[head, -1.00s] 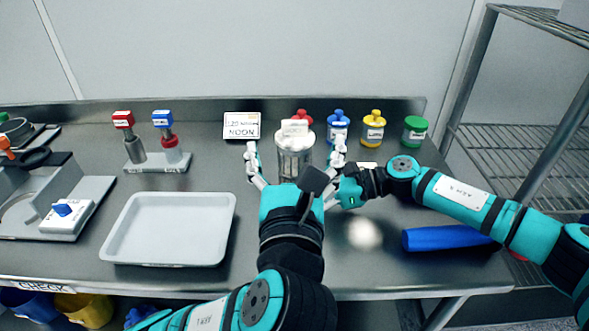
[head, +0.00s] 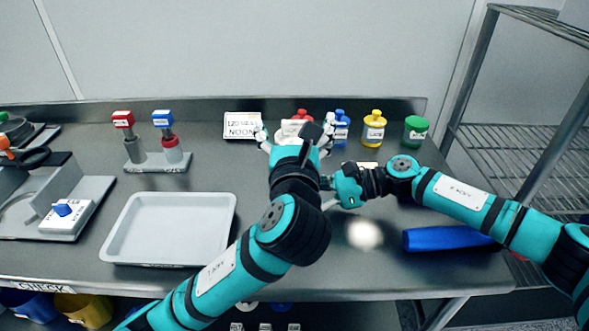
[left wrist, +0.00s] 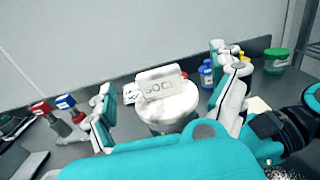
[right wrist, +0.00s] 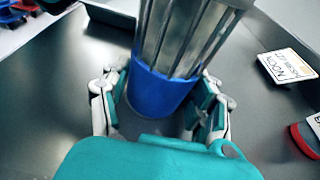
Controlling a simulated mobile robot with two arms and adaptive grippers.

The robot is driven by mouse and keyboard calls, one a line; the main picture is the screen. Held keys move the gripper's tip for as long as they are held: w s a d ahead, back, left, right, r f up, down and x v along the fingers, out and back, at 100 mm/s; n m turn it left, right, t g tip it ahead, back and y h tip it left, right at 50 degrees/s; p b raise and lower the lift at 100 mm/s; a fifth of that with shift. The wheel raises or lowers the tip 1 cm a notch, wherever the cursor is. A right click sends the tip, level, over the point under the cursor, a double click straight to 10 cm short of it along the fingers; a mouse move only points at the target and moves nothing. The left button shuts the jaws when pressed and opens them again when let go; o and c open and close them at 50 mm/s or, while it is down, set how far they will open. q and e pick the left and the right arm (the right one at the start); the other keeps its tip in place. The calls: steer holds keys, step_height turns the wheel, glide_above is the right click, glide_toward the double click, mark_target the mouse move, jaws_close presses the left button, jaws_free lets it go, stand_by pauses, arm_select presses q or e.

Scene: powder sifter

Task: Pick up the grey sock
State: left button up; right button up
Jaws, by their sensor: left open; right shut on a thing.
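A grey-white cap with an upright tag reading roughly "SOC" (left wrist: 160,95), seemingly the top of the sock, stands above a barred metal cage (right wrist: 190,40) with a blue base (right wrist: 158,92). In the head view the cap (head: 292,127) is partly covered by my left gripper (head: 294,140). In the left wrist view that gripper (left wrist: 168,92) is open, its fingers apart on either side of the cap, with gaps visible. My right gripper (right wrist: 162,97) is shut around the blue base. The sock's body is not clearly seen.
A grey-white tray (head: 168,230) lies empty at left. Two tagged posts on a stand (head: 158,162) are behind it. A printed card (head: 241,125) and blue, yellow (head: 373,127) and green (head: 415,131) jars line the back. A blue roll (head: 445,238) lies front right.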

arm_select(q)
steer(key=shift+w, duration=0.3)
jaws_close()
stand_by(0.5)
